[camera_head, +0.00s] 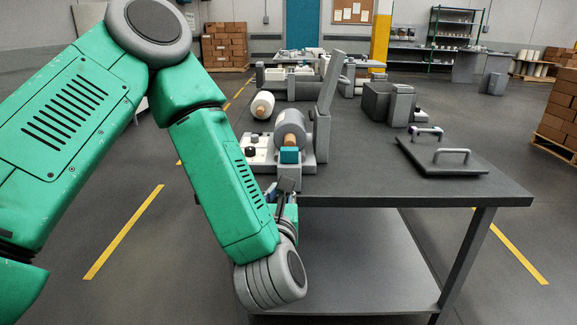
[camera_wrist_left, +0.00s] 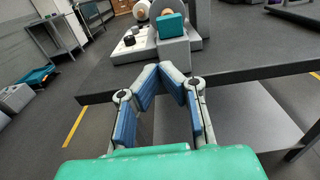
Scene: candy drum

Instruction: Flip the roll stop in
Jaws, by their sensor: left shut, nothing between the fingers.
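A grey roll (camera_head: 290,129) with a brown core sits on a grey machine (camera_head: 309,157) at the table's near left edge. A teal block (camera_head: 290,155), which looks like the roll stop, stands upright at the roll's near end. In the left wrist view the teal block (camera_wrist_left: 171,26) sits on top of a grey post, beyond my fingers. My left gripper (camera_wrist_left: 164,68) is shut and empty, in front of and below the block, near the table edge. In the head view it is partly hidden by my arm. My right gripper is not in view.
The machine has a white panel with a black knob (camera_head: 252,138) on its left and a tall grey upright (camera_head: 327,100) on its right. A white roll (camera_head: 262,105) lies behind.

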